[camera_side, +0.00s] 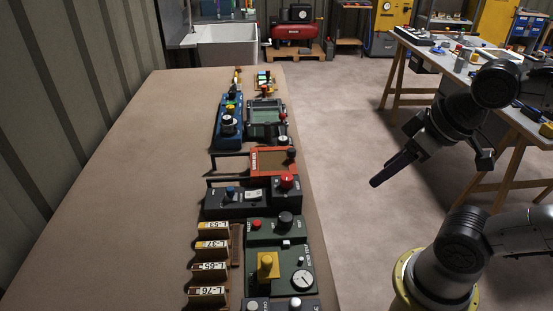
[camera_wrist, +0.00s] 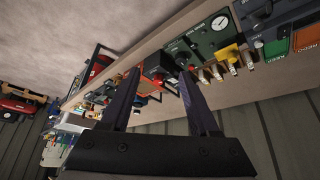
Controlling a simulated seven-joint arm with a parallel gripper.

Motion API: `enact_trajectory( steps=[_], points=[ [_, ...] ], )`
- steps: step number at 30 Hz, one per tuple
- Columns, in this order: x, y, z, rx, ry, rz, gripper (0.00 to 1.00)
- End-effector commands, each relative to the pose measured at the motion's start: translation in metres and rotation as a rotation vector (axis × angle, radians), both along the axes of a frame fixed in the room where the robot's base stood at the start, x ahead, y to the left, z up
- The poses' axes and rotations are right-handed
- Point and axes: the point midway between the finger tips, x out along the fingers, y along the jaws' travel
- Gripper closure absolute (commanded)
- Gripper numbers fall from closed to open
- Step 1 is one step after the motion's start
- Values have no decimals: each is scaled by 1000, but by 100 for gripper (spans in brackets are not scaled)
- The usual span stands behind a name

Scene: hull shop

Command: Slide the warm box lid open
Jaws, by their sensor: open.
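An orange-red box with a brown lid (camera_side: 270,162), which I take for the warm box, sits on the bench near its right edge. The lid covers most of its top, with a dark knob (camera_side: 291,154) at the right end. Its lettering is too small to read. My gripper (camera_side: 378,181) is in the air over the floor, well to the right of the box, and empty. In the wrist view my gripper (camera_wrist: 160,76) shows two spread fingers, with the orange of the box (camera_wrist: 152,84) between and beyond them, partly hidden.
A dark panel with a red knob (camera_side: 286,181) stands just in front of the box. A screen unit (camera_side: 266,112) and a blue unit (camera_side: 229,121) are behind it. A black rail (camera_side: 229,154) runs left of it. The left of the bench (camera_side: 130,190) is bare.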

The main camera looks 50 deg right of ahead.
Motion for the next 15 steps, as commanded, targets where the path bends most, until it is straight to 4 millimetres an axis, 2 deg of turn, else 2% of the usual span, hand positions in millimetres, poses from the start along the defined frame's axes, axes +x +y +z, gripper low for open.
enact_trajectory(
  steps=[5, 8, 11, 15],
  points=[
    [-4, 0, 1, 66, 20, -127, 38],
    [2, 0, 20, 136, 7, -255, 38],
    [16, -1, 42, 207, 19, -402, 38],
    [48, -5, 72, 302, 55, -629, 38]
  ],
)
